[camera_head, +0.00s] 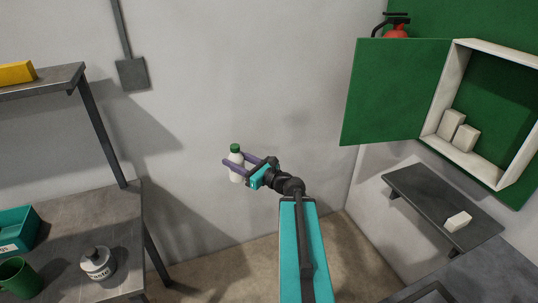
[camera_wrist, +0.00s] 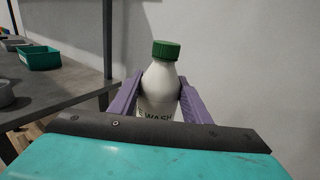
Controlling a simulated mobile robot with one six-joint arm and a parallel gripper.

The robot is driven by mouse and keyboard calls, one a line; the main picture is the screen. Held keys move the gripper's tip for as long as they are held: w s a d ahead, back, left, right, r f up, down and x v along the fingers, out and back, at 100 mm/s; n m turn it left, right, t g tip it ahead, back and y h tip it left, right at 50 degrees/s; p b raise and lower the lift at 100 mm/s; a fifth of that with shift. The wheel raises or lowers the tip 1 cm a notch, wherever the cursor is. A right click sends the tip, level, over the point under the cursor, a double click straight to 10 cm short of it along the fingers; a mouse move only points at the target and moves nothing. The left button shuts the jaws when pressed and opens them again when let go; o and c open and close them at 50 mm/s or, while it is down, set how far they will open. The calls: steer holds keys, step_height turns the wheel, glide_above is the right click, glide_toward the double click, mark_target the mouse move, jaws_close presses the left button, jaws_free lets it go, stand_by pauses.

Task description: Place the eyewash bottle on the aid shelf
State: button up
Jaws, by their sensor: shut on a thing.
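The eyewash bottle (camera_head: 236,172) is white with a green cap. My gripper (camera_head: 238,162) is shut on it and holds it upright in the air in front of the back wall. In the wrist view the bottle (camera_wrist: 160,85) stands between the two purple fingers (camera_wrist: 158,98), with part of the word "WASH" showing on it. Its lower part is hidden behind my gripper body. The aid shelf seems to be the dark grey wall shelf (camera_head: 425,203) at the right, below the green cabinet. A small white box (camera_head: 458,221) lies on its right part; its left part is bare.
A green cabinet with its door (camera_head: 395,92) open holds two white boxes (camera_head: 458,132). A red extinguisher (camera_head: 396,28) is above. At the left, a grey bench (camera_head: 110,235) bears a grey container (camera_head: 97,263), a green cup (camera_head: 18,277) and a teal bin (camera_head: 16,230).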

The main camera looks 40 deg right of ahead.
steer(key=w+a+f+n+g+y+b, duration=0.1)
steer(key=a+n+g+y, duration=0.2)
steer(key=a, duration=1.2)
steer(key=w+a+f+n+g+y+b, duration=0.1)
steer(key=a+n+g+y, duration=0.3)
steer(key=a, duration=1.2)
steer(key=f+n+y, duration=0.1)
steer(key=y, duration=0.3)
steer(key=shift+a+f+n, duration=0.25)
steer(key=shift+f+n, duration=0.05)
